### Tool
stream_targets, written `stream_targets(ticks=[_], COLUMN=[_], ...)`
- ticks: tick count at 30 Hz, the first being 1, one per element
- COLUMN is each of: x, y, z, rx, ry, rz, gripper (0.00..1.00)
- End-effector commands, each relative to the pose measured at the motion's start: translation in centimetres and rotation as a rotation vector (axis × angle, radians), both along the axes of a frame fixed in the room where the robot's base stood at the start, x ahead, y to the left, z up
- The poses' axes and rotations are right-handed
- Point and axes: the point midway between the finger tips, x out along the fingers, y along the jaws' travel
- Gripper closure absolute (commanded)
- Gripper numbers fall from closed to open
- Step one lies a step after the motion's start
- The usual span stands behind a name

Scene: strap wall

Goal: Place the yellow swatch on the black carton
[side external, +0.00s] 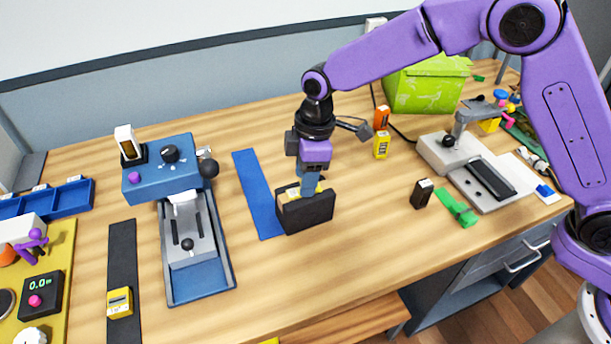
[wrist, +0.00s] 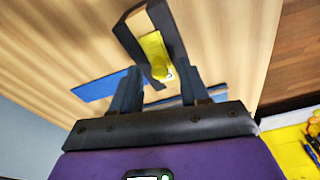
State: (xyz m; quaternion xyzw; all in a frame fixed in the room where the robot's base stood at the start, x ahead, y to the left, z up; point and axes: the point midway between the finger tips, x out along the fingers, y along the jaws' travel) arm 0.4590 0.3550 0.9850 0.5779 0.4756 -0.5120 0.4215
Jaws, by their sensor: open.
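The black carton (side external: 308,214) stands on the table beside the blue strip, near the middle. The yellow swatch (side external: 293,193) is at the carton's top; in the wrist view the swatch (wrist: 154,50) lies along the dark carton (wrist: 135,38), with one end between my fingertips. Whether it rests fully on the carton is hard to tell. My gripper (side external: 311,190) points down at the carton's top, its fingers partly hiding the swatch. In the wrist view my gripper (wrist: 160,78) is open, with a finger on either side of the swatch's near end.
A blue strip (side external: 257,194) lies just left of the carton. A blue-and-grey press (side external: 190,225) stands further left. A small black block (side external: 421,193) and a green piece (side external: 457,208) lie to the right, near a grey device (side external: 480,170). The table in front of the carton is clear.

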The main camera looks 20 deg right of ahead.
Motion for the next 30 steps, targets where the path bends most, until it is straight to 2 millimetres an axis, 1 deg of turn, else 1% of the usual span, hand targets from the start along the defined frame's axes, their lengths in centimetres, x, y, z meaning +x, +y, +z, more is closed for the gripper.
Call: stream_targets(ticks=[9, 15, 18, 21, 30], x=[-0.1, -0.1, -0.2, -0.2, -0.3], y=[-0.7, -1.1, -1.2, -1.3, -1.4], z=[6.0, 9.3, 10.4, 11.0, 11.3], rx=[0.004, 0.002, 0.002, 0.001, 0.0], ry=[-0.006, -0.003, -0.002, -0.001, -0.001], rz=[0.0, 0.0, 0.0, 0.0, -0.001], gripper=[0.55, 0.55, 0.55, 0.55, 0.55])
